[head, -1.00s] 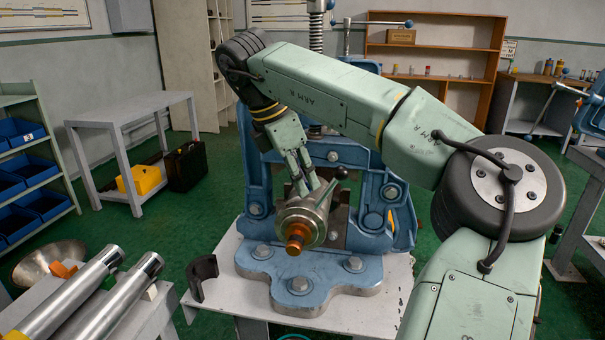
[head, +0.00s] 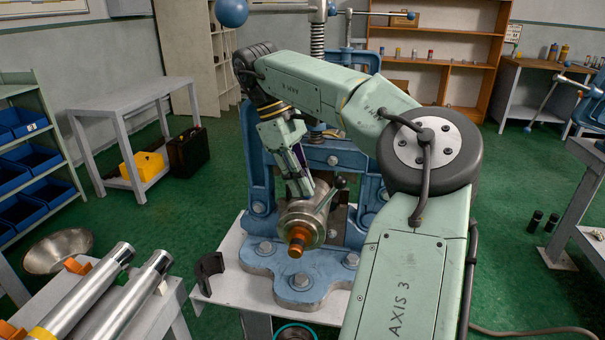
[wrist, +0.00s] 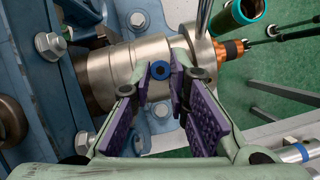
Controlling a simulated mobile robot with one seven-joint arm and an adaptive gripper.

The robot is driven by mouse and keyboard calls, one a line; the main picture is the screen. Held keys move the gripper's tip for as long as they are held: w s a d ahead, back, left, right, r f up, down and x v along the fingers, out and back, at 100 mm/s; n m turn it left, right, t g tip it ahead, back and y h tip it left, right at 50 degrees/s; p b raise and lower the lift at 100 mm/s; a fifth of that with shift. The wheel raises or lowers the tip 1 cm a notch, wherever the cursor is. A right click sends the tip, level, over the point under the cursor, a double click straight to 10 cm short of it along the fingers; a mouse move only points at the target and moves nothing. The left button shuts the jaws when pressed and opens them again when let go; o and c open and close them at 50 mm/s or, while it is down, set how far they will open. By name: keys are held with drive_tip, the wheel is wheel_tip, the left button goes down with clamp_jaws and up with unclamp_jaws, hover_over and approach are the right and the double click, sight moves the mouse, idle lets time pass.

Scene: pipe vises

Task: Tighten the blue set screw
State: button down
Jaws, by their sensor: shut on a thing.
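The blue set screw (wrist: 160,70) shows in the wrist view as a round blue head with a dark socket, on top of a metal collar (wrist: 155,50). My gripper (wrist: 161,72) has one fingertip on each side of the screw and is shut on it. The purple finger pads spread apart toward the wrist. In the head view my gripper (head: 307,190) comes down from above onto the metal cylinder (head: 298,215). The screw is hidden there by the fingers. An orange-brown end piece (head: 298,238) sticks out of the cylinder's front.
The blue vise (head: 300,280) stands on a light table (head: 228,282), with a dark curved piece (head: 208,272) at left. A small dark-knobbed handle (head: 340,181) rises close to my fingers. Metal pipes (head: 130,290) lie at lower left.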

drive_tip(key=shift+w+r+m+g+p, duration=0.1)
drive_tip(key=shift+m+g+p, duration=0.1)
drive_tip(key=shift+m, duration=0.3)
drive_tip(key=shift+r+m+g+p, duration=0.1)
drive_tip(key=shift+m+p, duration=0.05)
drive_tip(key=shift+m, duration=0.35)
drive_tip(key=c, duration=1.5)
unclamp_jaws()
drive_tip(key=shift+f, duration=0.15)
drive_tip(key=shift+c, duration=0.2)
